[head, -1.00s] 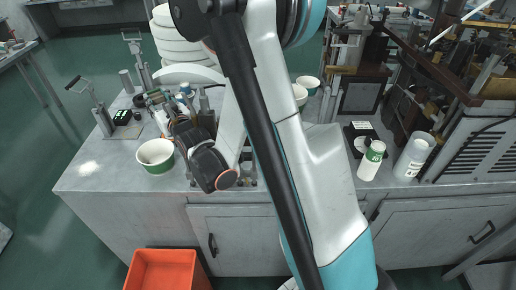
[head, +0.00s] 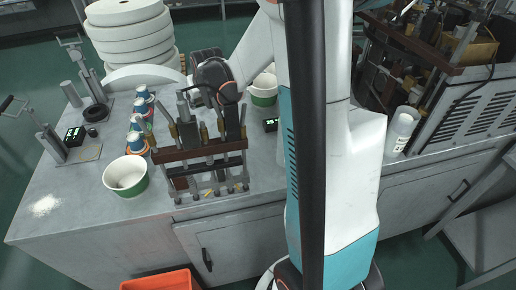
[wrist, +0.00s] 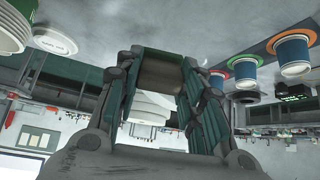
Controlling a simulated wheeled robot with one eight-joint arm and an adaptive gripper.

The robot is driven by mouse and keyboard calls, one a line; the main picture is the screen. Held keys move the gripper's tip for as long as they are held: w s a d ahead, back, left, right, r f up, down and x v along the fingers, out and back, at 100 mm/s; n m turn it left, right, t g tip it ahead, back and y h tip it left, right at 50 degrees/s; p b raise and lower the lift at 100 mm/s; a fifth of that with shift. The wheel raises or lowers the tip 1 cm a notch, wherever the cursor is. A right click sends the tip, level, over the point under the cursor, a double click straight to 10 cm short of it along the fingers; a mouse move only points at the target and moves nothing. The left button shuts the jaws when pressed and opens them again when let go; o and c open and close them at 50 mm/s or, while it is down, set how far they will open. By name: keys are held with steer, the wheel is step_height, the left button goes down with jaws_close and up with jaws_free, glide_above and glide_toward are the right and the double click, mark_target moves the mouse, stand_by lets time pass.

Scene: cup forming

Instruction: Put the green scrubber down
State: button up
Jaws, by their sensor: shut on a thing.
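In the wrist view my gripper (wrist: 160,85) is shut on the green scrubber (wrist: 161,55), which lies across between the fingertips. The scrubber shows a dark green strip with a brownish body below it. The grey worktop fills the top of this view, behind the scrubber; I cannot tell whether the two touch. In the head view my wrist is over the worktop (head: 85,185), behind the tool rack (head: 205,150). The fingertips and the scrubber cannot be made out there.
A white-and-green cup (head: 126,176) stands left of the rack, another (head: 264,90) behind it. Several blue cups (head: 136,141) on coloured rings stand in a row. Stacked white rolls (head: 130,40) are at the back. A white bottle (head: 402,130) stands right.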

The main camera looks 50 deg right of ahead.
steer(key=s+d+r+m+g+p, duration=0.1)
steer(key=s+d+r+g, duration=0.1)
steer(key=s, duration=0.5)
steer(key=s+d+r+m+g+y+p, duration=0.1)
steer(key=s+d+r+g, duration=0.1)
steer(key=s, duration=0.5)
steer(key=s+d+r+m+g+y, duration=0.1)
steer(key=s+d+r+g, duration=0.1)
steer(key=s+r, duration=0.3)
steer(key=shift+s+d+g+p, duration=0.2)
steer(key=shift+s+g+p, duration=0.2)
steer(key=shift+s+g, duration=0.4)
steer(key=shift+s, duration=0.1)
step_height(320, 180, down, 20)
steer(key=b, duration=0.5)
steer(key=shift+r, duration=0.2)
steer(key=shift+f, duration=0.1)
steer(key=o, duration=0.9)
steer(key=shift+o, duration=0.2)
